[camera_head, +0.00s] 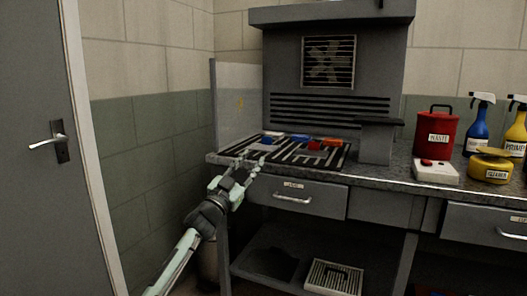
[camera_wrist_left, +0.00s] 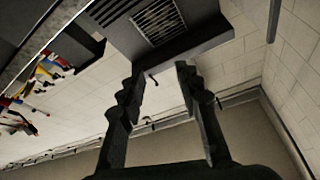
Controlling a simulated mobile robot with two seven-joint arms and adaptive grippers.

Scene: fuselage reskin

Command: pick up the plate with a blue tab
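The plate with a blue tab (camera_head: 300,138) appears as a small blue patch on the dark slotted rack (camera_head: 340,160) on the bench. It is too small to tell the tab from the plate. My left gripper (camera_head: 246,170) is at the front left edge of the bench, in front of and to the left of the blue patch, apart from it. In the left wrist view my left gripper (camera_wrist_left: 158,75) has its two fingers spread with nothing between them. The plate cannot be made out in that view. My right gripper is not in view.
Red (camera_head: 314,145) and orange (camera_head: 332,143) pieces lie close to the blue one. A grey hood (camera_head: 335,75) stands behind the rack, with a translucent side panel (camera_head: 238,105) at left. A red waste can (camera_head: 440,130) and spray bottles stand at right.

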